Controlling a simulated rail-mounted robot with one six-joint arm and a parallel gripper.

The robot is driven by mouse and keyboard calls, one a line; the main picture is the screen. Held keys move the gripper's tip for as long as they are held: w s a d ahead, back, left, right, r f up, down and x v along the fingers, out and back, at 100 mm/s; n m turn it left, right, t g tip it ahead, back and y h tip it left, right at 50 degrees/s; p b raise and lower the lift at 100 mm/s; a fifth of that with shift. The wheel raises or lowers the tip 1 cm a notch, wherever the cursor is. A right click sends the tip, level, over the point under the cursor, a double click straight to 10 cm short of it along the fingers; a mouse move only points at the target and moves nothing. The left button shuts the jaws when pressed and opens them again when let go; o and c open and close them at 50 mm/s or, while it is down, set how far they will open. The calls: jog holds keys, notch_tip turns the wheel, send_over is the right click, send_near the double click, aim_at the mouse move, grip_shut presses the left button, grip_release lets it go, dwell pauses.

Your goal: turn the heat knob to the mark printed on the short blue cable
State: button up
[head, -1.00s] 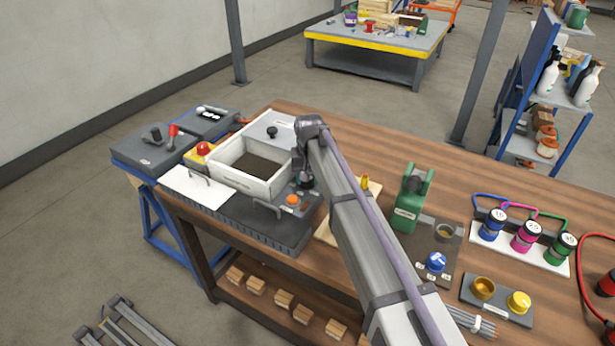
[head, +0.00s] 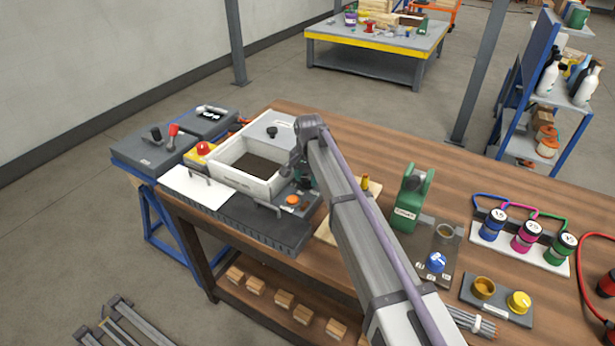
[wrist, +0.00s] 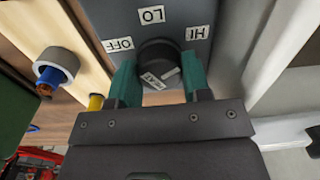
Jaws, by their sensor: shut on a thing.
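The heat knob (wrist: 158,60) is dark and round, on a grey panel with OFF, LO and HI labels, upside down in the wrist view. A small white printed plate and a pale stripe show at the knob; I cannot tell firmly which mark it points to. My gripper (wrist: 161,80) is shut on the knob, one teal finger on each side. In the head view my gripper (head: 303,184) is at the front right of the white-walled heater box (head: 240,180) and hides the knob.
An orange button (head: 292,200) sits close beside my gripper. A green device (head: 411,200), a blue dial (head: 436,262), a yellow knob (head: 519,302) and blue, pink and green canisters (head: 527,237) stand to the right. Bare wood lies behind my arm.

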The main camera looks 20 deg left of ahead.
aim_at(308, 177)
dwell(0.3)
jog(key=o, duration=0.9)
notch_tip(308, 177, up, 11)
jog(key=p, duration=1)
jog(key=shift+d+f+p, duration=0.15)
jog(key=shift+p, duration=0.25)
